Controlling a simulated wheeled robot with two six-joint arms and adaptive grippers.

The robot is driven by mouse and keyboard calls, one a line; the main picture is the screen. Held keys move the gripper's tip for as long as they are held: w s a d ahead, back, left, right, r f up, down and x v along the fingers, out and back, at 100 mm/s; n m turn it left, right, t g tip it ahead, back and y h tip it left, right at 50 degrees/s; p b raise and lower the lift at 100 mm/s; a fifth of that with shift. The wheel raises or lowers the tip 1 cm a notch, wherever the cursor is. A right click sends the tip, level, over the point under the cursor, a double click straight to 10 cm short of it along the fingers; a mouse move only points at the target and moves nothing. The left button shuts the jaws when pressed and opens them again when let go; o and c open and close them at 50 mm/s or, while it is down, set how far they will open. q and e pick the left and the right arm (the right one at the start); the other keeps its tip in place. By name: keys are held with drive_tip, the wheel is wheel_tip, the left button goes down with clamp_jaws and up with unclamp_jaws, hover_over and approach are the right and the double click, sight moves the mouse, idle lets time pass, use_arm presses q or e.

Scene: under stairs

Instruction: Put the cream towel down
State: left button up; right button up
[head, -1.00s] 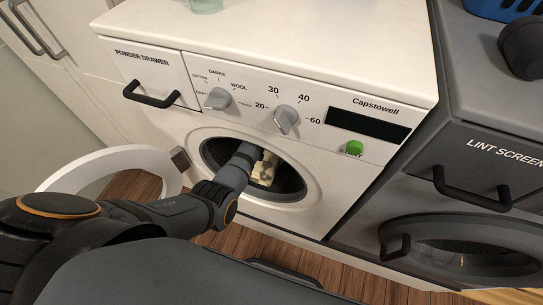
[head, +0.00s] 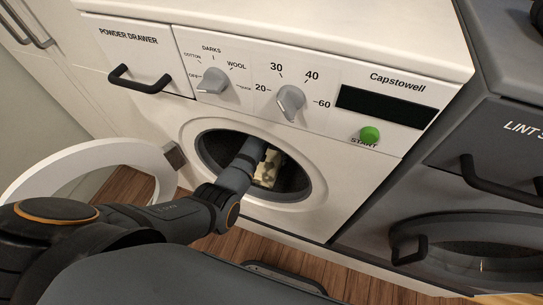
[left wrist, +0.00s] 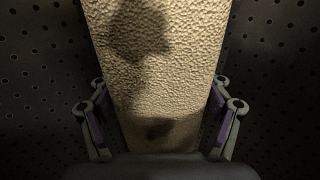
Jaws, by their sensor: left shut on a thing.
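The cream towel (head: 268,168) is inside the drum of the white washing machine (head: 330,150), partly hidden by my left arm. In the left wrist view the towel (left wrist: 155,60) fills the middle, between the two fingers of my left gripper (left wrist: 158,125). The gripper is shut on the towel. Dark perforated drum wall (left wrist: 40,60) shows on both sides of it. In the head view my left arm reaches through the round door opening, and the fingertips are hidden inside. My right gripper is not in view.
The washer's round door (head: 95,158) stands open at the left. The powder drawer handle (head: 150,82), knobs and green start button (head: 370,135) are above the opening. A dark grey machine (head: 440,160) with a lint screen handle stands at the right. Wooden floor lies below.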

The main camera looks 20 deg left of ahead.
sight(271, 153)
use_arm(q)
drive_tip(key=shift+f, duration=0.15)
drive_tip(key=o, duration=1.4)
wheel_tip(271, 153, up, 9)
drive_tip(key=shift+f+p, duration=0.15)
drive_tip(key=shift+p, duration=0.95)
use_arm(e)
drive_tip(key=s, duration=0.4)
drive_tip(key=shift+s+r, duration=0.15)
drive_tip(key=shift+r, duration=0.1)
